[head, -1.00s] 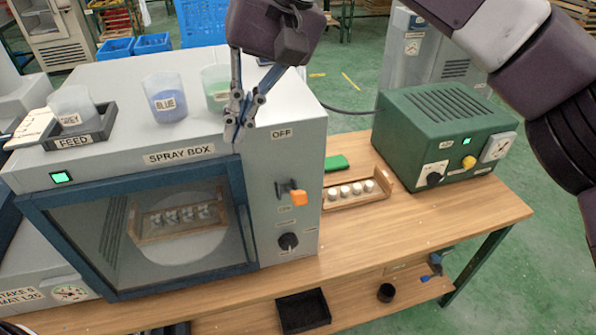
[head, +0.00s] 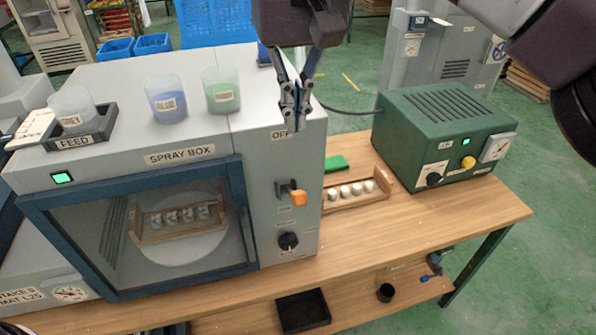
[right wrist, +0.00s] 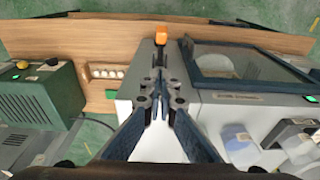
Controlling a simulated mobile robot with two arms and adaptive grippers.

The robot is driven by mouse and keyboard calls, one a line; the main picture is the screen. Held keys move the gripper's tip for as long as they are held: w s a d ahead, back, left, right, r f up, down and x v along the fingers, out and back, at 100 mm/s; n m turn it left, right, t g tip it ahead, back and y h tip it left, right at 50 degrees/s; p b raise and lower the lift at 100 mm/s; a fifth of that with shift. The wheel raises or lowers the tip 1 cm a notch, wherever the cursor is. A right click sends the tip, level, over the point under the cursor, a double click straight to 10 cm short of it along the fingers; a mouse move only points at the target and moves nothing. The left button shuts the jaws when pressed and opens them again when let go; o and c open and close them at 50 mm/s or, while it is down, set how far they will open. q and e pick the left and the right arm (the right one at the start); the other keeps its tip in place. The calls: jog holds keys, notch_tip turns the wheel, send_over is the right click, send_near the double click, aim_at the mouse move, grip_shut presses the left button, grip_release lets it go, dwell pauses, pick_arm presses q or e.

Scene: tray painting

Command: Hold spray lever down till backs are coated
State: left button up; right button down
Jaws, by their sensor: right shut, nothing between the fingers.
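The spray box (head: 183,155) stands on the bench with its framed glass door closed. Inside, a wooden tray (head: 152,238) with several small pieces sits on a round pale turntable (head: 190,248). The spray lever with an orange tip (head: 299,197) sticks out of the box's right front panel, below the OFF label; it also shows in the right wrist view (right wrist: 161,36). My right gripper (head: 296,127) is shut and empty, above the lever at the box's top front edge, apart from the lever. It also shows in the right wrist view (right wrist: 159,88). My left gripper is not in view.
A black knob (head: 289,241) sits below the lever. Blue (head: 166,100) and green (head: 222,92) cups stand on the box, beside the FEED holder (head: 80,140) with a grey cup. A second tray of white pieces (head: 358,200) and a green compressor (head: 445,135) stand to the right.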

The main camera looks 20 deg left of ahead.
jog(key=p, duration=0.2)
send_over(298, 191)
jog(key=w+a, duration=0.1)
jog(key=w, duration=0.1)
notch_tip(298, 191, down, 8)
jog(key=shift+a+r, duration=0.1)
jog(key=shift+r, duration=0.1)
jog(key=shift+s+d+f, duration=0.35)
jog(key=shift+s+f, duration=0.2)
jog(key=shift+f, duration=0.1)
jog(key=shift+s+d+f+p, duration=0.25)
jog(key=shift+s+f+p, duration=0.15)
jog(key=shift+f, duration=0.1)
jog(key=shift+s+d+f, duration=0.1)
jog(key=shift+f, duration=0.2)
